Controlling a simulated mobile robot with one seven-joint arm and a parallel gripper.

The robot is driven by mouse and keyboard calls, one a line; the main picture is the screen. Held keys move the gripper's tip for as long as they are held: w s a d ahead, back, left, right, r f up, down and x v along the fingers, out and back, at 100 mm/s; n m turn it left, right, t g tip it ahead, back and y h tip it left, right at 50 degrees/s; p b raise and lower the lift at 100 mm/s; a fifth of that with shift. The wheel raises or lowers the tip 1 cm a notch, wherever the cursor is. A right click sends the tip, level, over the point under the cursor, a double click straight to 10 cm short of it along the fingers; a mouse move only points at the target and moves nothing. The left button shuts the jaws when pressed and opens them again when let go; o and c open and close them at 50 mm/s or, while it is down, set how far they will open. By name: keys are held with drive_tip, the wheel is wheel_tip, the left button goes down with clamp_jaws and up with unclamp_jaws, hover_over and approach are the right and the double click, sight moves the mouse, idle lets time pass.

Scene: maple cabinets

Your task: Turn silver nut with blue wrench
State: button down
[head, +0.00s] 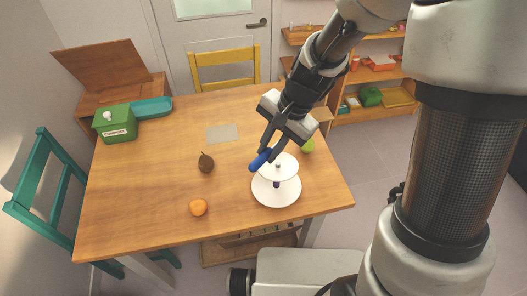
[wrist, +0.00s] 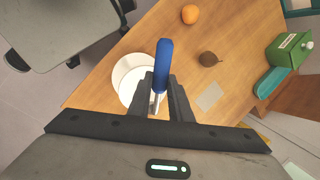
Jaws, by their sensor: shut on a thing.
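My gripper (head: 268,150) is shut on the blue wrench (head: 259,161), above the right part of the table. In the wrist view the wrench's blue handle (wrist: 163,58) points away from my gripper (wrist: 160,92), with its silver shank between the fingers. The stand is partly behind the fingers in the wrist view (wrist: 124,72). I cannot tell whether wrench and stand touch.
On the wooden table (head: 160,190) lie an orange (head: 198,207), a brown fig-like fruit (head: 206,163) and a grey mat (head: 222,133). A green fruit (head: 308,146) is right of the stand. A green box (head: 116,126) and teal tray (head: 151,108) stand at the back left.

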sight(278, 165)
drive_tip(key=shift+s+d+f+n+g+h+b, duration=0.2)
drive_tip(key=shift+d+f+n+g+b, duration=0.55)
drive_tip(key=shift+n, duration=1.1)
drive_tip(key=shift+s+d+f+n+g+h+b, duration=0.2)
drive_tip(key=shift+d+f+n+b, duration=0.35)
drive_tip(key=shift+d+f+n, duration=0.85)
drive_tip(key=shift+s+d+f+n+g+h+b, duration=0.1)
drive_tip(key=shift+d+f+n+g+h+b, duration=0.35)
drive_tip(key=shift+n, duration=1.8)
drive_tip(key=shift+a+f, duration=0.15)
drive_tip(key=shift+f, duration=0.15)
drive_tip(key=shift+f+b, duration=0.5)
drive_tip(key=shift+y, duration=0.25)
